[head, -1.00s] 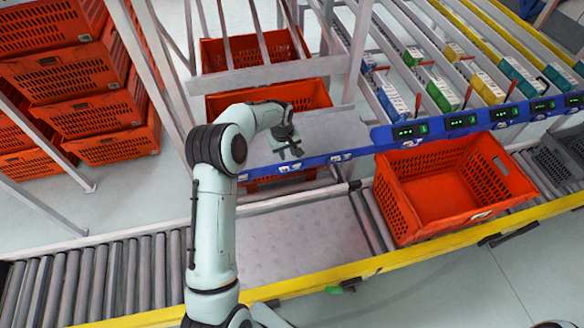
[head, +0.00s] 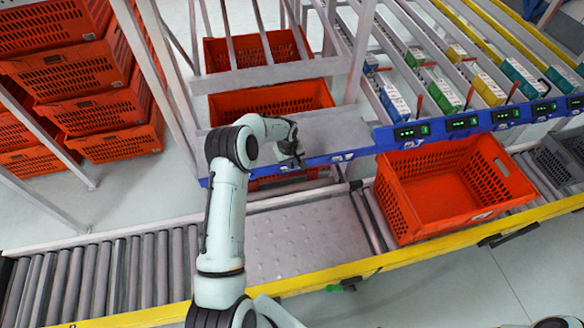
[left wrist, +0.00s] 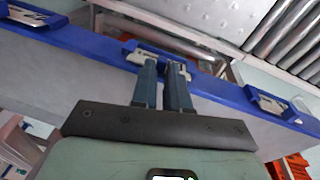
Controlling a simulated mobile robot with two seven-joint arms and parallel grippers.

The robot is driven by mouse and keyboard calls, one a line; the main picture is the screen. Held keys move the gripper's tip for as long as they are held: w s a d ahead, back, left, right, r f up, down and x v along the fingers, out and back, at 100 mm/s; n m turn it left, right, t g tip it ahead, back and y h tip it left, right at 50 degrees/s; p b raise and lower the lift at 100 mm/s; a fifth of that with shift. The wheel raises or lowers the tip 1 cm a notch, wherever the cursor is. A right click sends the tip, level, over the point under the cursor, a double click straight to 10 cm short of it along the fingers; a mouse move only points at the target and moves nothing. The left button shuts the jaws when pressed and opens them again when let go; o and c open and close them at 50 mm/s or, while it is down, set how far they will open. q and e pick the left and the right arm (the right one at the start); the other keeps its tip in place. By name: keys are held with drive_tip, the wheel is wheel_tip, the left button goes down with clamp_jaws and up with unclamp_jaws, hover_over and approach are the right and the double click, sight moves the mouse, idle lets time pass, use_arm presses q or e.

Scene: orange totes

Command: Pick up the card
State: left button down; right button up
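Small pale cards sit in metal clips along the blue rail (head: 320,160). In the left wrist view one card (left wrist: 138,58) lies right at the tips of my left gripper (left wrist: 165,68), partly hidden by the fingers. Another clip (left wrist: 275,104) is to the right and one (left wrist: 30,14) is at the upper left. In the head view my left gripper (head: 299,160) points down at the blue rail, and a card (head: 342,157) shows to its right. The fingers are close together with a narrow gap; whether they grip the card is unclear. My right gripper is not in view.
A grey shelf (head: 335,128) lies behind the rail. An orange tote (head: 405,205) stands on the roller conveyor (head: 110,270) at the right. Orange totes (head: 100,110) are stacked at the left. Boxes (head: 440,95) sit in the flow racks behind. Metal posts rise near the arm.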

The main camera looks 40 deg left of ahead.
idle(0.3)
use_arm(q)
drive_tip(key=shift+w+r, duration=0.1)
drive_tip(key=shift+r, duration=0.35)
wheel_tip(320, 180, up, 6)
drive_tip(key=shift+w+f+p, duration=0.1)
drive_tip(key=shift+w+p, duration=0.05)
drive_tip(key=shift+p, duration=0.35)
wheel_tip(320, 180, up, 13)
drive_tip(key=shift+s+r, duration=0.2)
use_arm(e)
drive_tip(key=shift+w+r, duration=0.55)
drive_tip(key=shift+w, duration=0.2)
use_arm(q)
drive_tip(key=shift+d, duration=0.1)
